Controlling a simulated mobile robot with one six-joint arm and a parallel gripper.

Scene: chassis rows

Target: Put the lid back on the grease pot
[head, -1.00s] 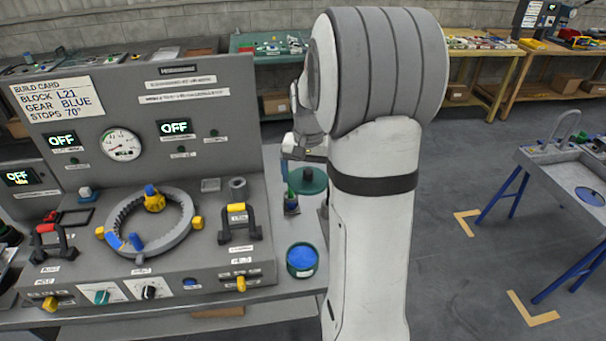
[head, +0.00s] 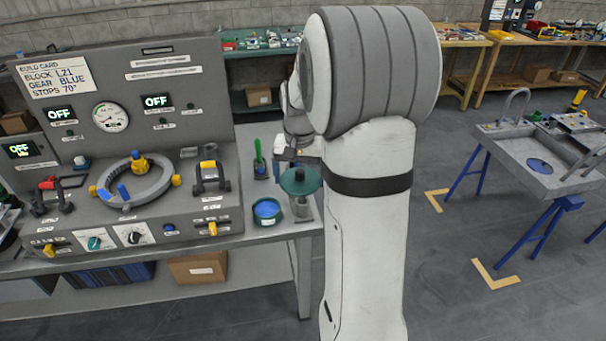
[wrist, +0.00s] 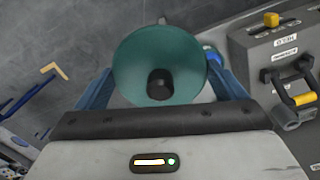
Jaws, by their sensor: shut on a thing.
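The lid is a dark green disc (head: 300,181) with a black knob (wrist: 160,84) on top. My gripper (head: 298,157) is shut on it and holds it in the air over the bench's right end. In the wrist view the lid (wrist: 135,65) fills the space between the blue fingers. The grease pot (head: 267,211) is a teal tub, open, with a blue fill, standing at the bench's front right. The lid is up and to the right of it, apart from it. In the wrist view only a blue bit of the pot (wrist: 211,52) shows past the lid.
A grey cylinder (head: 302,208) stands below the lid in the head view. A green-handled brush (head: 258,155) stands upright behind the pot. The grey console (head: 150,215) with its yellow-topped handle (head: 208,166) is left of the pot.

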